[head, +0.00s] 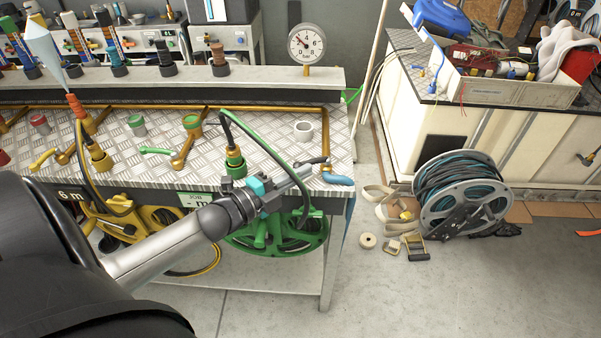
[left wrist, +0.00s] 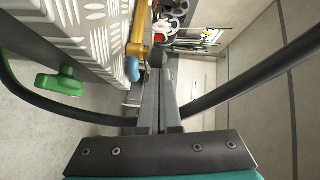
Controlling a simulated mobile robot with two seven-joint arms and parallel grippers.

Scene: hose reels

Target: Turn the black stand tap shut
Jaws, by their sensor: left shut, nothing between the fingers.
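A tap with a blue lever (head: 337,179) sits at the right end of the brass pipe, at the right front corner of the bench. A dark fitting (head: 318,160) shows beside it. The blue lever (left wrist: 132,68) and brass pipe also show in the left wrist view. I cannot tell from any marking which tap is the black stand one. My left gripper (head: 306,170) is shut and empty, its tips just left of the blue lever. In the left wrist view its fingers (left wrist: 158,100) lie together, with the lever to their left; contact is unclear. My right gripper is not in view.
A green reel (head: 275,240) and yellow reel (head: 130,222) hang below the front edge. Other taps have yellow (head: 42,159) and green (head: 155,151) levers.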

